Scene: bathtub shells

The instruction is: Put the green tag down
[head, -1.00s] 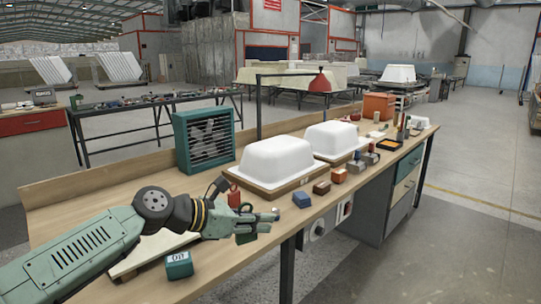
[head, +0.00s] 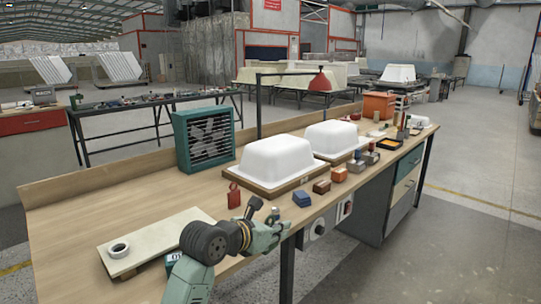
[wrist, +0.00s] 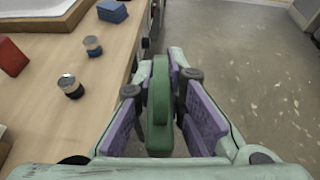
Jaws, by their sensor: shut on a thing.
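The green tag (wrist: 158,105) stands upright between the purple finger pads of my gripper (wrist: 160,110) in the wrist view, and the gripper is shut on it. In that view the tag is past the bench's front edge, with floor behind it. In the head view my gripper (head: 270,230) is at the front edge of the wooden bench (head: 110,210). The tag cannot be clearly made out there.
A red tag (head: 234,195), a blue block (head: 302,199) and two small jars (wrist: 93,46) (wrist: 70,86) stand near the gripper. A pale board (head: 175,235) bears a tape roll (head: 119,250). White tub shells (head: 280,160) stand behind. The bench's back left is clear.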

